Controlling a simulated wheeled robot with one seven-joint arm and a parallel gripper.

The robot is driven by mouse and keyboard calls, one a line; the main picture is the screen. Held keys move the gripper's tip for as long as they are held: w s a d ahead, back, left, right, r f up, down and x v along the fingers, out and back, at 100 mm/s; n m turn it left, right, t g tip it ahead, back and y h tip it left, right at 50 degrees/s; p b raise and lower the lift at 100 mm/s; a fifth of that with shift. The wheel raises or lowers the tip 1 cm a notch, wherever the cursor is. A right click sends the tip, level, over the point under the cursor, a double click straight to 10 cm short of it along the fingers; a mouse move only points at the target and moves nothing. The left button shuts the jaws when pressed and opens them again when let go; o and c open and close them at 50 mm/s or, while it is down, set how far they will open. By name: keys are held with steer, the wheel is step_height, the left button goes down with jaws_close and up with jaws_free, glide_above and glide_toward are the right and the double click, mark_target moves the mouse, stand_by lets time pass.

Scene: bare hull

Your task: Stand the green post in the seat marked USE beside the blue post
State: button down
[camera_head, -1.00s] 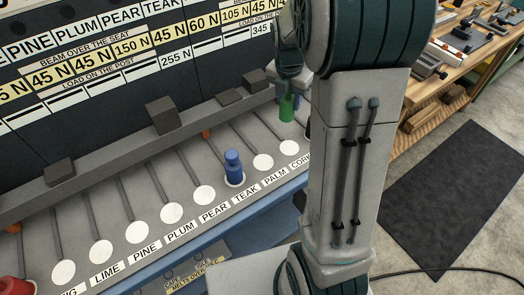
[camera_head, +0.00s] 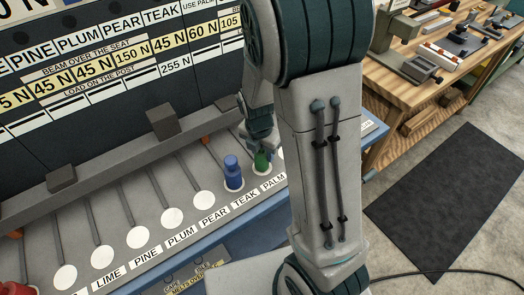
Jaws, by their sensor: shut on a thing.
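The blue post (camera_head: 232,171) stands upright in the round seat behind the TEAK label (camera_head: 245,198). My gripper (camera_head: 261,150) is shut on the green post (camera_head: 262,162), just right of the blue post. The green post is upright over the seat behind the PALM label (camera_head: 274,182). Its lower end is at or just above that seat; I cannot tell whether it touches. My gripper covers its top. The board (camera_head: 150,60) carries a partly cut-off note reading "USE PALM" (camera_head: 196,4).
Empty white seats (camera_head: 172,217) run leftward along the grey bench. A grey beam (camera_head: 110,160) with dark blocks (camera_head: 163,121) lies behind the seats. A red object (camera_head: 14,287) stands at the lower left. My arm hides the right end of the row.

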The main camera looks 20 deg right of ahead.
steer(key=shift+f, duration=0.35)
steer(key=c, duration=0.8)
jaws_free()
steer(key=shift+f, duration=0.15)
steer(key=shift+c, duration=0.2)
